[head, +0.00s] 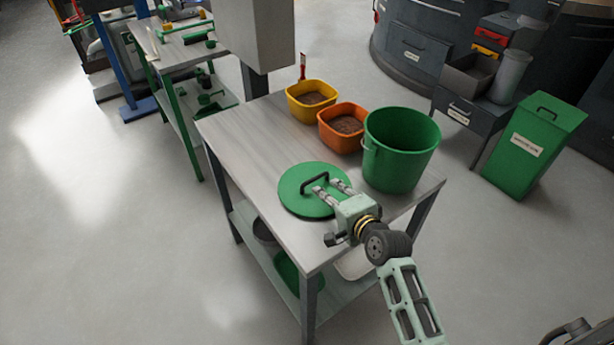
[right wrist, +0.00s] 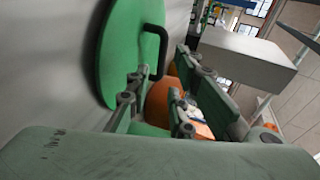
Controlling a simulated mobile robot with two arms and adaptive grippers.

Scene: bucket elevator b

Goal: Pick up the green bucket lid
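The round green bucket lid (head: 296,203) lies flat on the grey table, with a black arched handle (head: 314,181) on top. In the right wrist view the lid (right wrist: 122,50) and its handle (right wrist: 159,62) show just beyond the fingers. My right gripper (head: 328,190) is open and empty, its two fingers apart and reaching over the lid's right part toward the handle. In the right wrist view the handle appears between the fingertips of my right gripper (right wrist: 157,80); I cannot tell whether they touch it.
An open green bucket (head: 397,160) stands right of the lid, close to my right gripper. An orange tub (head: 342,137) and a yellow tub (head: 312,101), both with brown contents, stand behind. The table (head: 240,140) is bare at left. A grey post unit (head: 255,40) rises behind it.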

